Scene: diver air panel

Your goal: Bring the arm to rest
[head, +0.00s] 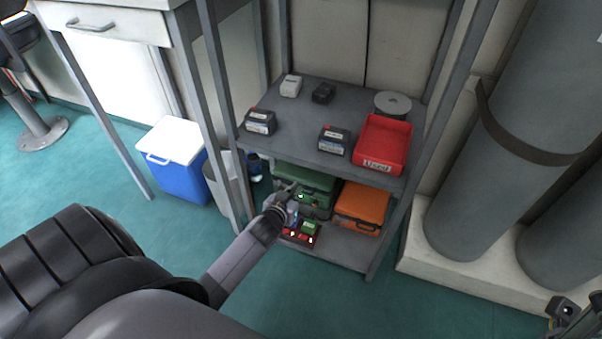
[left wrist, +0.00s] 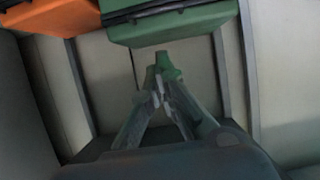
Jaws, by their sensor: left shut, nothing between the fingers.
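My left arm reaches from the lower left of the head view to the front of a grey shelf rack (head: 285,120). My left gripper (head: 290,192) is at the lower shelf, in front of a green case (head: 305,177). It is shut and empty. In the left wrist view its fingers (left wrist: 160,65) meet at the tips, just below the green case (left wrist: 175,25) in the picture. I cannot tell whether they touch it. A dark part at the lower right edge (head: 566,310) seems to be my right gripper; its fingers are not clear.
An orange case (head: 362,205) and a red charger-like unit with lights (head: 300,237) are on the lower shelf. Above are a red bin (head: 383,140), dark battery packs (head: 333,140) and a grey disc (head: 393,103). A blue cooler (head: 177,175) and large grey cylinders (head: 500,150) flank the rack.

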